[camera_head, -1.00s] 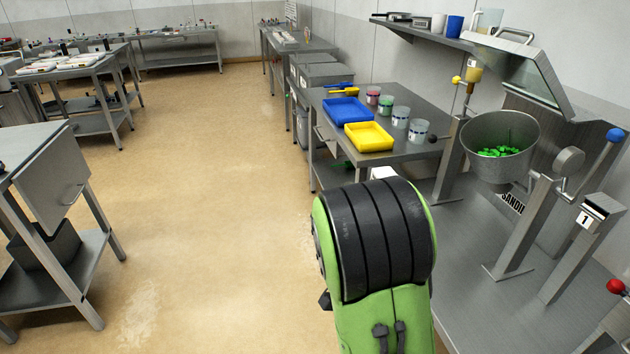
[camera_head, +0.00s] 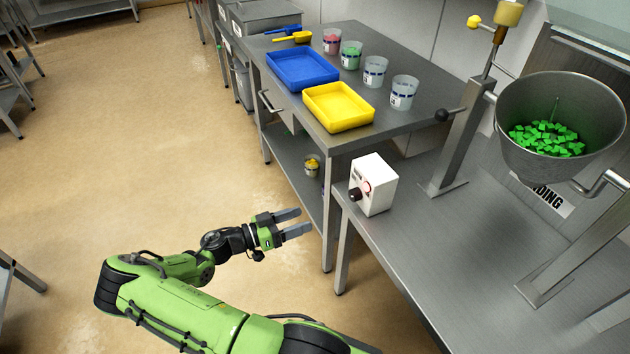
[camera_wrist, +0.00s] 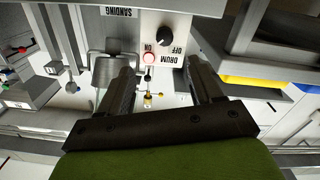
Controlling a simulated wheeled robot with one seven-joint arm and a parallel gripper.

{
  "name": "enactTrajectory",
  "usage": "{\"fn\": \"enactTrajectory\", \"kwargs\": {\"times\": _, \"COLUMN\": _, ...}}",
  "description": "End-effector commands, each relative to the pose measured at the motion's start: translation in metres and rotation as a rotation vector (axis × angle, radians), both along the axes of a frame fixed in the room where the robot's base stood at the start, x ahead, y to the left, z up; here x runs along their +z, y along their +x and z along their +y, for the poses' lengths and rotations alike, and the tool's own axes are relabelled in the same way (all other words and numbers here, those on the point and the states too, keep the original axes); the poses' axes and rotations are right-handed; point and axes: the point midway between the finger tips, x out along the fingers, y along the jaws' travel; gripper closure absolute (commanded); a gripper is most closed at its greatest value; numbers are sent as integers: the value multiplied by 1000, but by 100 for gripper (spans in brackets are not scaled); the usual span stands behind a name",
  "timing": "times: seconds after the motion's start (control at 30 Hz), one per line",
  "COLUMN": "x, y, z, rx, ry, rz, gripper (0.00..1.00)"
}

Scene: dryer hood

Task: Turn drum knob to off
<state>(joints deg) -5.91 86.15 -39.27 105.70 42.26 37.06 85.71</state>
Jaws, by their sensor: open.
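The drum control is a white box (camera_head: 376,190) on the near left corner of the steel bench.
A steel drum (camera_head: 507,148) holding green cubes stands on the bench (camera_head: 440,260). Behind the box, another table (camera_head: 405,125) carries a blue tray (camera_head: 300,68), a yellow tray (camera_head: 338,106) and several cups. Open floor lies left of my gripper.

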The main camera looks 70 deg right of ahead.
Motion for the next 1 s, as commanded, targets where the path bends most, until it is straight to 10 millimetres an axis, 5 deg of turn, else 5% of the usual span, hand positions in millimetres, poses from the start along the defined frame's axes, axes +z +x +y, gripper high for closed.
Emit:
{"fn": "enactTrajectory", "kwargs": {"times": 0.27, "x": -1, "y": -16, "z": -20, "rx": 6, "ry": -31, "rz": 8, "gripper": 35}}
{"fn": "enactTrajectory", "kwargs": {"times": 0.8, "x": -2, "y": -99, "z": -113, "rx": 6, "ry": -28, "rz": 7, "gripper": 35}}
{"fn": "enactTrajectory", "kwargs": {"times": 1.0, "x": -1, "y": -105, "z": -121, "rx": 9, "ry": -27, "rz": 6, "gripper": 35}}
